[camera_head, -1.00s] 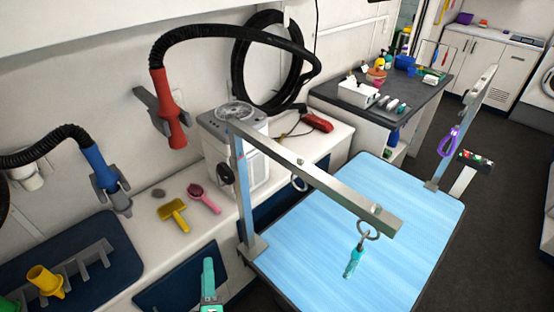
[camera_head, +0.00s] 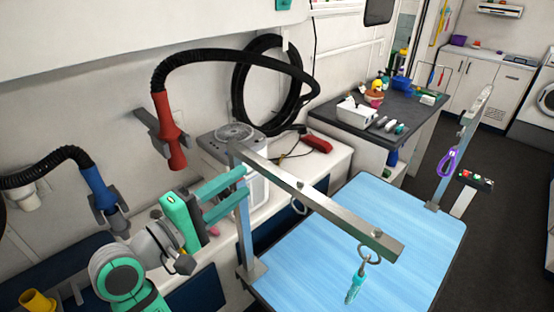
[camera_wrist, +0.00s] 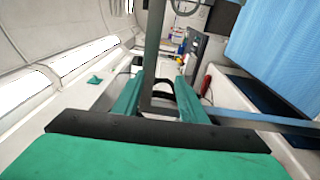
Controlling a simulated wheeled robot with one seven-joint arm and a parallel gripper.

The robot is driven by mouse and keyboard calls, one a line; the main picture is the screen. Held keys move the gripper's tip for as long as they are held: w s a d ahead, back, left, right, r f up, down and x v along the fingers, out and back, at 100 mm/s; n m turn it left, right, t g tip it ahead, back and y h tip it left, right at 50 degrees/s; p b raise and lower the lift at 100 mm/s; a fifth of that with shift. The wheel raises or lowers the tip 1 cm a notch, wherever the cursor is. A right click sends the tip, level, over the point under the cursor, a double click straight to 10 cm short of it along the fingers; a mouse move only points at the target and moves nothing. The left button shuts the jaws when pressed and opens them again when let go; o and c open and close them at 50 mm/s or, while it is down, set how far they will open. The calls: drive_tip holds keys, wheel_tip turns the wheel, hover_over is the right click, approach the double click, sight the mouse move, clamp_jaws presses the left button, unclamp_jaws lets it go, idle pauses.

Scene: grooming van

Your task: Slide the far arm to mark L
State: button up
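The blue grooming table (camera_head: 372,235) carries two metal arms. One has an upright post (camera_head: 244,232) at the table's left corner and a long horizontal bar (camera_head: 310,195) with a teal loop (camera_head: 355,282) hanging from its end. The other arm (camera_head: 467,135) stands at the far right edge with a purple loop (camera_head: 449,162). I cannot make out a mark L on either. My gripper (camera_head: 243,184) is open at the left post, below the bar. In the wrist view the post (camera_wrist: 154,50) shows between its teal fingers (camera_wrist: 160,88); contact cannot be told.
A red dryer nozzle (camera_head: 170,140) and a blue one (camera_head: 102,180) hang on the wall at left. A grey-white machine (camera_head: 217,150) stands close behind the post. A dark counter (camera_head: 405,115) with bottles is at the back. Dark floor lies open at right.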

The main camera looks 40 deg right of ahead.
drive_tip(key=shift+s+d+r+m+g, duration=0.1)
drive_tip(key=shift+s+r+m+g, duration=0.2)
drive_tip(key=shift+r, duration=0.2)
drive_tip(key=shift+s+r+m+g, duration=0.2)
drive_tip(key=shift+s+r+g, duration=0.1)
drive_tip(key=shift+r, duration=0.2)
drive_tip(key=shift+s+d+r, duration=0.1)
drive_tip(key=shift+d, duration=0.05)
drive_tip(key=d, duration=1)
drive_tip(key=shift+w+d, duration=0.25)
drive_tip(key=shift+w, duration=0.15)
clamp_jaws()
drive_tip(key=shift+r, duration=0.1)
